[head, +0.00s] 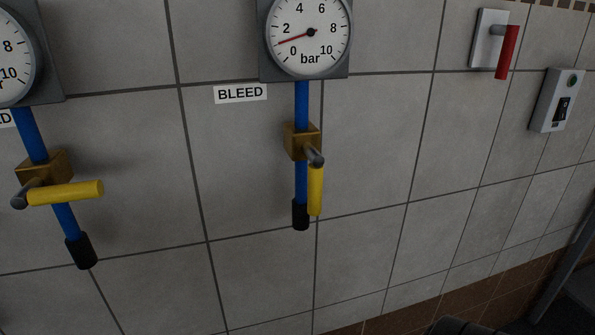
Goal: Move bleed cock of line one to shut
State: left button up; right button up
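Two bleed cocks are on the tiled wall. The left cock has a brass body (44,166) on a blue pipe, and its yellow handle (66,193) lies roughly level, across the pipe. The right cock has a brass body (297,141) on another blue pipe (301,105), and its yellow handle (316,190) hangs straight down, along the pipe. No line number is readable, so I cannot tell which is line one. Neither of my grippers can be made out in the head view.
The right pressure gauge (308,32) reads roughly 1 bar; the left gauge (12,62) is cut off. A BLEED label (240,93) is beside the right pipe. A red lever (507,52) and a switch box (557,100) are farther right. Bare wall separates the cocks.

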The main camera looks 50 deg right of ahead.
aim_at(317, 160)
jog(key=z, duration=1.5)
